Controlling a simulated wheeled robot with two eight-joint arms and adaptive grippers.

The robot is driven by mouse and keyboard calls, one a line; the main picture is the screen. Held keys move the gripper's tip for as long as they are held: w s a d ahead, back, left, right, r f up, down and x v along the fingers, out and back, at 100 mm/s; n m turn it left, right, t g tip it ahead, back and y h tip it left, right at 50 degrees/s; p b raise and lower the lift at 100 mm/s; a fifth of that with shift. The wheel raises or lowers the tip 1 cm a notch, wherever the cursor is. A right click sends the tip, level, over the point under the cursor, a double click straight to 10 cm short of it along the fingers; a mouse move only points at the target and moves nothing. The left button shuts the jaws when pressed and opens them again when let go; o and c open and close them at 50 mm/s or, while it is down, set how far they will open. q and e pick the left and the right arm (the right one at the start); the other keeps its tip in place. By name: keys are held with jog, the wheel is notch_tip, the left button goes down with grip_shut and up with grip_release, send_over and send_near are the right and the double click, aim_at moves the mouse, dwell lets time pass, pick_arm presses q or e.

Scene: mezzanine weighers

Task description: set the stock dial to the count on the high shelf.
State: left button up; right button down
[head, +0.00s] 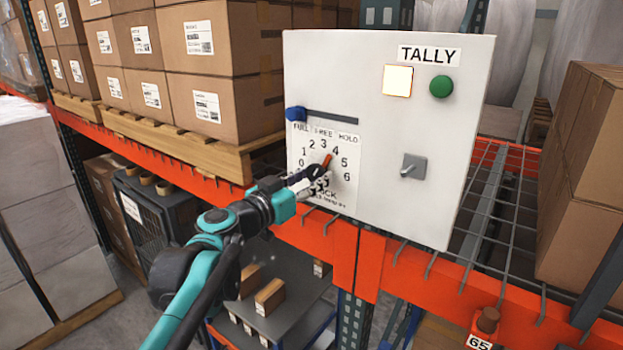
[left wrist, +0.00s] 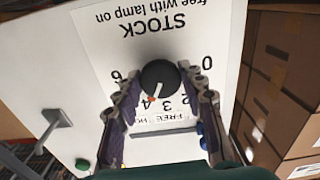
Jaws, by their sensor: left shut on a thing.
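The white TALLY panel (head: 385,200) carries the stock dial (head: 318,182), numbered 0 to 6 around a round knob. My left gripper (head: 312,184) is at the dial, shut on its knob and partly hiding it. In the left wrist view the dark knob (left wrist: 158,78) sits between the two fingers (left wrist: 160,88). Its red-tipped pointer is near 4, on the side towards 3. The blue slider (head: 295,113) is at the FULL end of its slot. The square lamp (head: 397,80) is lit pale yellow. My right gripper is not in view.
A green button (head: 440,86) and a grey lever (head: 413,165) are on the panel. Stacked cartons (head: 210,60) stand on a pallet to its left. More cartons (head: 590,180) are at right. An orange beam (head: 440,275) runs below the panel.

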pick_arm(q)
jog(key=shift+n+b, duration=0.35)
jog(key=shift+n, duration=2.25)
jog(key=o, duration=1.1)
jog(key=shift+o, duration=0.2)
jog(key=shift+s+a, duration=0.1)
jog(key=v, duration=1.1)
jog(key=shift+s+a, duration=0.2)
jog(key=shift+s, duration=0.1)
